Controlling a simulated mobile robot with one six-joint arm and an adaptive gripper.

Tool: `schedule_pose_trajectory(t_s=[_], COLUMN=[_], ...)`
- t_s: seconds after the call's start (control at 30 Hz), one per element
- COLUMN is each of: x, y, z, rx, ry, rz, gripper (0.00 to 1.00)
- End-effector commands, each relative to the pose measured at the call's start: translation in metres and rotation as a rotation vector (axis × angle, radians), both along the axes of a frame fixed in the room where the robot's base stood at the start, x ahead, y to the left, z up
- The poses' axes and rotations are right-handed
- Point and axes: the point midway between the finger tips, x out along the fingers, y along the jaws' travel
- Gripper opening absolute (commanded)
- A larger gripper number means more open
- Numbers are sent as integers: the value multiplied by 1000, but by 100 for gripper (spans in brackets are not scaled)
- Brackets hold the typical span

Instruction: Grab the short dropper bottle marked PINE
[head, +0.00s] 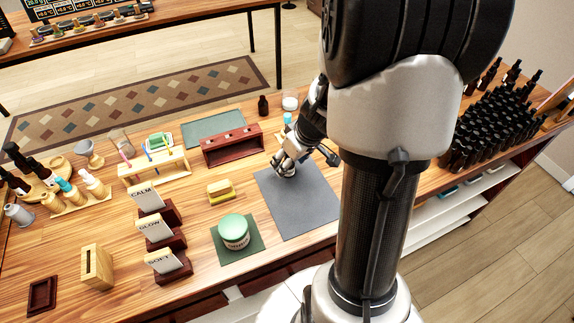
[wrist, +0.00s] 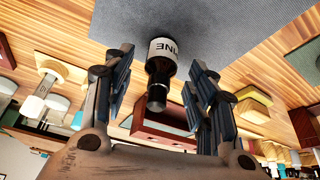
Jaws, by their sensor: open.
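A short dark dropper bottle (wrist: 161,66) with a white label stands on the grey mat (wrist: 220,18) in the wrist view. The label's visible letters read "INE", and its first part is turned out of sight. My gripper (wrist: 162,60) is open, with one finger on each side of the bottle and a gap showing on both sides. In the head view my gripper (head: 288,168) is low over the grey mat (head: 300,205), and I cannot make out the bottle there.
A dark red rack (head: 232,146) stands left of the mat and behind. A green-lidded jar (head: 234,232) and yellow block (head: 220,190) are to the left. Many dark bottles (head: 495,125) crowd the right. The mat's front part is clear.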

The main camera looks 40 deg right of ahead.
Motion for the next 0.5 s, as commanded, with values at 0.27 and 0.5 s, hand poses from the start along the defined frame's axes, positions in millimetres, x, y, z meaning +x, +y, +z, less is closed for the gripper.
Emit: schedule_pose_trajectory(t_s=[0.27,0.5], x=[9,9], y=[0,0], z=[-22,-21], rx=[0,0], ry=[-1,-1], rz=[0,0], gripper=[52,46])
